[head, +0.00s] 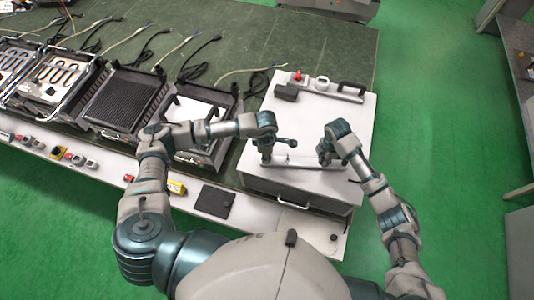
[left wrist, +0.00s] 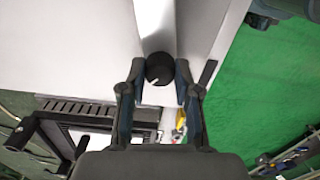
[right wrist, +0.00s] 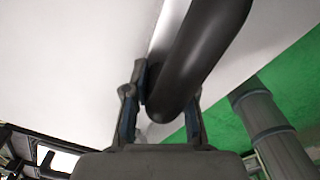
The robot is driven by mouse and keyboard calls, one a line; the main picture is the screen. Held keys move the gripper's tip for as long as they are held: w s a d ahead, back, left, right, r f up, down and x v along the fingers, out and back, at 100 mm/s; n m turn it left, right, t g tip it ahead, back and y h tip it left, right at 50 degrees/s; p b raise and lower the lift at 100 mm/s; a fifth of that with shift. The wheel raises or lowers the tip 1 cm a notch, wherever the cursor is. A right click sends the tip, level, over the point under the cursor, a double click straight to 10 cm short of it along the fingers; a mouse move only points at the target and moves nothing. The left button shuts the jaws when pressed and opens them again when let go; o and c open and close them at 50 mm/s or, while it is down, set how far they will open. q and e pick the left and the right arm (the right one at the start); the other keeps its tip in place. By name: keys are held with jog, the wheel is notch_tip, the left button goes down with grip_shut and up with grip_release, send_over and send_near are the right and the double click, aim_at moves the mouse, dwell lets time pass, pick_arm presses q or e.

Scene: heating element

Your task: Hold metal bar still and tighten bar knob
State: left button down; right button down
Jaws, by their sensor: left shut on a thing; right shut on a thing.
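The metal bar (head: 298,162) lies across the front of the white box top (head: 335,120). It also shows as a pale strip in the left wrist view (left wrist: 155,22). My left gripper (head: 266,156) is at the bar's left end. In the left wrist view its fingers (left wrist: 158,88) are shut around the round black knob (left wrist: 159,66), which has a white mark. My right gripper (head: 325,158) is at the bar's right end. In the right wrist view it is shut on the curved black handle (right wrist: 207,50), which hides part of the fingers.
Grill units (head: 130,98) and cables fill the table to the left. Green floor is open at right.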

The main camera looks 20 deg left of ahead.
pick_arm(q)
jog(key=m, duration=0.6)
jog(key=shift+s+a+f, duration=0.15)
jog(key=shift+a+f, duration=0.1)
jog(key=shift+a, duration=0.15)
pick_arm(e)
jog(key=shift+w+d+f, duration=0.1)
jog(key=shift+d+f, duration=0.1)
jog(key=shift+d, duration=0.25)
pick_arm(q)
jog(key=m, duration=1.7)
jog(key=shift+a+m, duration=0.1)
jog(key=shift+m, duration=0.3)
jog(key=c, duration=0.8)
grip_release()
pick_arm(e)
jog(key=shift+a, duration=0.15)
pick_arm(q)
jog(key=shift+d+r, duration=0.15)
jog(key=shift+d, duration=0.05)
pick_arm(e)
jog(key=shift+a, duration=0.1)
pick_arm(q)
jog(key=r, duration=1.2)
jog(key=shift+w, duration=0.2)
pick_arm(e)
jog(key=shift+s+a, duration=0.1)
jog(key=shift+s, duration=0.1)
